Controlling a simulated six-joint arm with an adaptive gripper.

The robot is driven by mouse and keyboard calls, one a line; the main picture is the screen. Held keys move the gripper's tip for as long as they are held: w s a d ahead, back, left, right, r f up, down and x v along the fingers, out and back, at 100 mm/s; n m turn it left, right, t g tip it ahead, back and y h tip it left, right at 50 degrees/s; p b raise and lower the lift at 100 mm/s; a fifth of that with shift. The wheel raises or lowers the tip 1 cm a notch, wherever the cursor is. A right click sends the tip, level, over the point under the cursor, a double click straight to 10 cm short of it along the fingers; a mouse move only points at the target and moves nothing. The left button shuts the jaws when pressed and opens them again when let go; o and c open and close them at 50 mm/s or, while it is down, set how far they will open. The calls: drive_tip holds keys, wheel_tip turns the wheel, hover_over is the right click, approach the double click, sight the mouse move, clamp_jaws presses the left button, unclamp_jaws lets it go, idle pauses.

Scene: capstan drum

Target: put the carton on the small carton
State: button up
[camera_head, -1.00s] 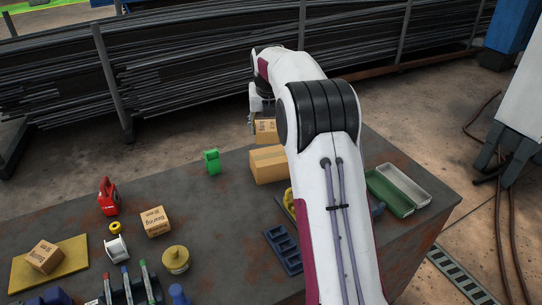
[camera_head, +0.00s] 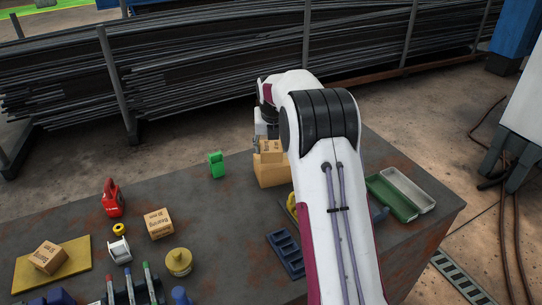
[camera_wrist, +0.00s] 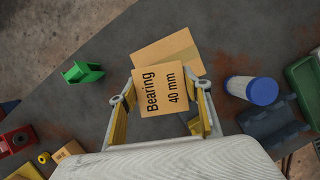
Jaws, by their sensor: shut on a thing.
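My gripper (camera_wrist: 161,104) is shut on a carton (camera_wrist: 163,88) marked "Bearing 40 mm" in the wrist view. In the head view this carton (camera_head: 271,152) shows beside my arm, overlapping the top of a plain tan carton (camera_head: 271,174). The plain carton (camera_wrist: 178,46) also shows in the wrist view, partly hidden behind the held one and turned at an angle to it. I cannot tell whether the two touch. My fingertips are largely hidden in the head view. Two more labelled cartons stand at the left, one on the table (camera_head: 158,223) and one on a yellow board (camera_head: 48,257).
A green object (camera_head: 216,165) stands left of the plain carton. A white cylinder with a blue end (camera_wrist: 252,90), a dark blue tray (camera_head: 286,253) and green and grey bins (camera_head: 391,198) lie to the right. A red object (camera_head: 112,199) stands at the left.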

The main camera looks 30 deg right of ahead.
sight(271, 155)
drive_tip(key=shift+f, duration=1.8)
drive_tip(key=shift+f, duration=0.15)
drive_tip(key=o, duration=1.3)
drive_tip(key=shift+v, duration=6.15)
